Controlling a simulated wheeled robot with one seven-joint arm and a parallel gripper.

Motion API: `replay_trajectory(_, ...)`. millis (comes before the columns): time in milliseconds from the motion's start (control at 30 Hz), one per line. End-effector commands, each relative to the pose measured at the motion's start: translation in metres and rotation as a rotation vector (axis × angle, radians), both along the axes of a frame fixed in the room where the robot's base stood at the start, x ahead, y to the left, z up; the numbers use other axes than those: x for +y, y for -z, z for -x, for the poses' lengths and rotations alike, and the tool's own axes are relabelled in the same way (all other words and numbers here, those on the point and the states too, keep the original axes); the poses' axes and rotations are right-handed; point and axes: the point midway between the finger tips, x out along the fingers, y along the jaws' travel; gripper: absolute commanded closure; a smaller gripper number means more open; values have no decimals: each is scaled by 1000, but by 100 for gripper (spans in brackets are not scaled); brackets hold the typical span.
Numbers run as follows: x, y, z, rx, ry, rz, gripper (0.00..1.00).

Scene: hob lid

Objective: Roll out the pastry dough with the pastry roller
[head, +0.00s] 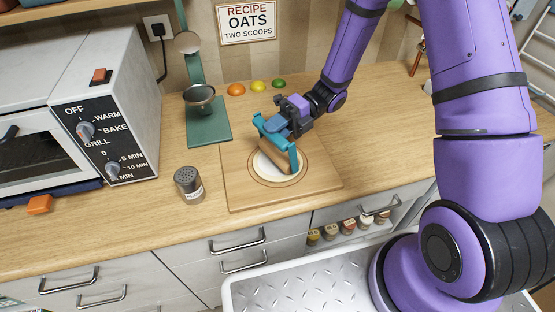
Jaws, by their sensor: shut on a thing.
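The pastry dough (266,169) is a pale, flat round on a square wooden board (243,196), inside a thin ring marked on the board. The pastry roller (281,153) has a wooden cylinder and a teal frame. My gripper (289,127) is shut on the top of the teal frame. The roller sits over the middle and right of the dough and hides part of it. It looks low on the dough, but I cannot tell how firmly it touches.
A pepper shaker (189,186) stands just left of the board. Behind it is a teal stand (209,133) with a metal bowl (200,98). Small orange, yellow and green balls (258,86) lie at the wall. An oven (105,110) fills the left. The counter right of the board is clear.

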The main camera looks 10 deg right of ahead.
Motion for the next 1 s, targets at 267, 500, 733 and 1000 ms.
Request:
replay_trajectory(267, 11, 0, 5, 1, -1, -2, 100)
replay_trajectory(500, 22, 1, 9, 1, -1, -1, 100)
replay_trajectory(733, 34, -1, 14, 0, -2, -1, 100)
replay_trajectory(1000, 44, 0, 18, 1, -1, -1, 100)
